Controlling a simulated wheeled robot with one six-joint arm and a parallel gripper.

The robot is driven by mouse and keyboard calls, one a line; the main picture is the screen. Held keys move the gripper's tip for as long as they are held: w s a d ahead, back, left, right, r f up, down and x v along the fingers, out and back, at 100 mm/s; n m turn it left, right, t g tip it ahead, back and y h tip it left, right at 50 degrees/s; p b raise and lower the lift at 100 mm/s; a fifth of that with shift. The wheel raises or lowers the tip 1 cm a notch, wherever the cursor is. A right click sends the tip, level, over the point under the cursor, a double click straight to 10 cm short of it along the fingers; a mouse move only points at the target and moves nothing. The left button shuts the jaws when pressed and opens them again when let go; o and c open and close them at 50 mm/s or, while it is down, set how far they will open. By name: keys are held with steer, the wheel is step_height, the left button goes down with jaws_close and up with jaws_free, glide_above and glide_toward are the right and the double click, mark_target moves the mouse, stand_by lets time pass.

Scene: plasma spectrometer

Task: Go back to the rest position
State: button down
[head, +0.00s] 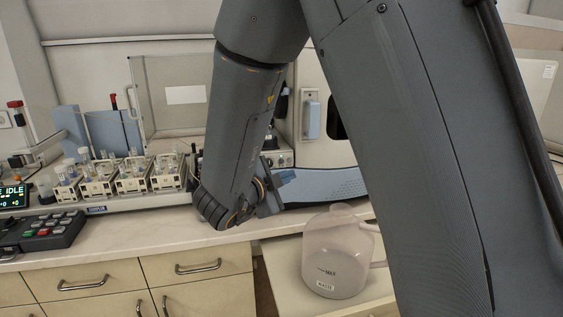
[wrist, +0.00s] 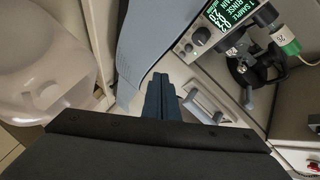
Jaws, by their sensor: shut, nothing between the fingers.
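My gripper (wrist: 161,78) shows in the wrist view with its dark blue fingers together and nothing between them. In the head view my grey arm hangs down in front of the bench. My gripper lies partly behind the wrist there, close to the front of the spectrometer (head: 330,170). A display panel with green text (wrist: 232,22) on the instrument is at the top right of the wrist view. The fingers look apart from the instrument, but the exact gap cannot be told.
A translucent waste jug (head: 335,262) stands on a lower surface at the right; it fills the left of the wrist view (wrist: 40,65). Racks of sample tubes (head: 133,178), a keypad (head: 42,231) and an idle display (head: 13,196) are at the left. Drawers (head: 85,281) are below.

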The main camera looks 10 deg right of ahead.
steer(key=shift+w, duration=0.1)
steer(key=s+a+f+n+g+y, duration=0.1)
steer(key=a+f+n+y, duration=0.1)
steer(key=f+n+y, duration=0.3)
steer(key=a+f+n+g+y, duration=0.1)
steer(key=a+f+n+y, duration=0.15)
steer(key=n+y, duration=0.3)
steer(key=s+d+f+n+g, duration=0.2)
steer(key=s+n+g, duration=0.2)
steer(key=s, duration=0.6)
steer(key=s+d+f+n+g, duration=0.3)
steer(key=s+n, duration=0.3)
steer(key=s, duration=0.5)
steer(key=shift+d+g, duration=0.35)
steer(key=shift+g, duration=0.05)
steer(key=shift+s, duration=0.1)
